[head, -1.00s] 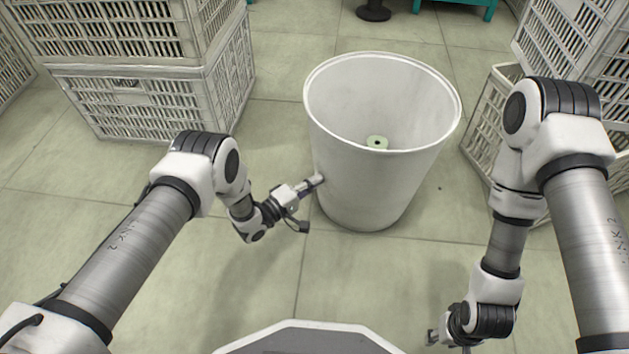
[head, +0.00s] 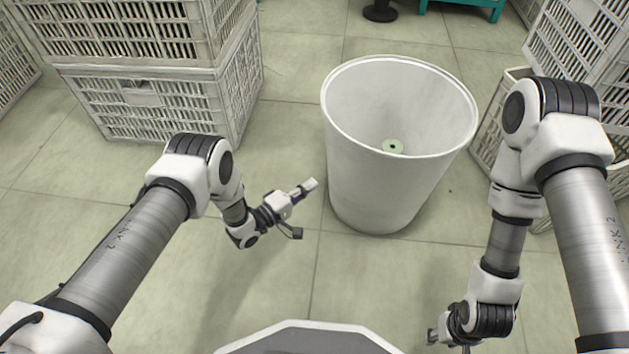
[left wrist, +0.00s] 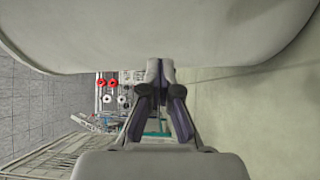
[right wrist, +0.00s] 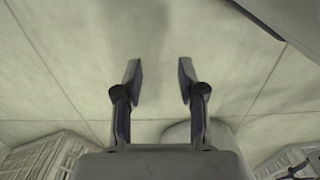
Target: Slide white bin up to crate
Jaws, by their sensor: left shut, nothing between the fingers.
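The white bin (head: 375,185) stands upright on the floor in the middle of the head view. My left gripper (head: 312,184) is shut and empty, just left of the bin's side, with a small gap visible. In the left wrist view the bin (left wrist: 150,35) fills the top beyond the fingertips (left wrist: 160,66). My right gripper (right wrist: 160,72) is open and empty, low over the floor.
Stacked slatted crates (head: 165,105) stand at the left. Another crate (head: 580,50) sits above the right one. A black round base (head: 380,12) and a teal frame (head: 462,8) stand at the back. Floor in front of the bin is clear.

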